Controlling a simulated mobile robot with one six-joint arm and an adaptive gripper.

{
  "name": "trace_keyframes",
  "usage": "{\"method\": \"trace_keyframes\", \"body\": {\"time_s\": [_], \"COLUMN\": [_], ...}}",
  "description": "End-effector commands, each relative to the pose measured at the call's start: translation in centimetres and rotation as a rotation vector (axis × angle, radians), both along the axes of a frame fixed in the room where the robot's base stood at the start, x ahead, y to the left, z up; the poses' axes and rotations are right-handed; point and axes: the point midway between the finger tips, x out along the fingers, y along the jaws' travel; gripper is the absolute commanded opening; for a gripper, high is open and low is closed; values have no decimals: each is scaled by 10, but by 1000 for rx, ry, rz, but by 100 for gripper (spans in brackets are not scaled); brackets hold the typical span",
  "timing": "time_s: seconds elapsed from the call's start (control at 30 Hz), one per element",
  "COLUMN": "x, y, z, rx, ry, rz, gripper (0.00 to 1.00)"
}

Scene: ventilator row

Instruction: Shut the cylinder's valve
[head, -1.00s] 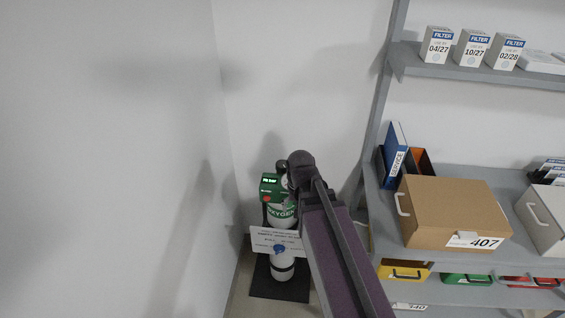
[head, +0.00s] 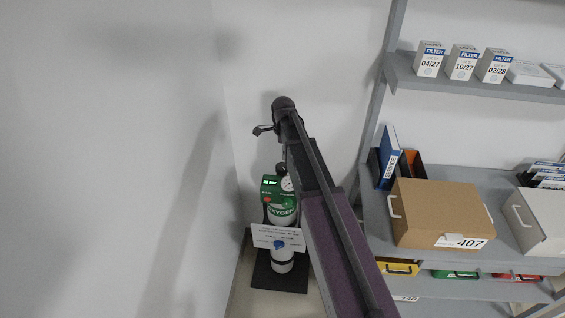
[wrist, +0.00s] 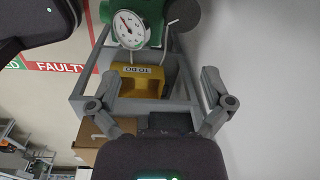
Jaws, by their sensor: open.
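My gripper (head: 263,129) is above the cylinder in the head view, apart from the knob, fingers toward the left. It is open and empty in the wrist view (wrist: 159,78).
A white sign (head: 278,238) hangs on the cylinder, which stands on a dark mat (head: 279,278). Walls are close behind and left. The grey shelf (head: 375,217) at right holds a cardboard box (head: 440,210), a blue binder (head: 389,157) and coloured bins, including a yellow one (head: 398,268).

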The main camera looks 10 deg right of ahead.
Motion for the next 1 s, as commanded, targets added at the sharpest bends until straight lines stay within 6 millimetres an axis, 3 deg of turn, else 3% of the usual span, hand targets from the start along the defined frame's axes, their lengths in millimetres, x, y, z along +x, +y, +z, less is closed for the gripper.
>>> {"method": "trace_keyframes", "body": {"time_s": [0.03,0.23,1.0], "x": [12,30,32], "y": [0,1,2], "z": [6,12,4], "rx": [2,10,11], "ry": [-3,-12,-13], "rz": [-49,-191,-220], "gripper": [100,100,100]}}
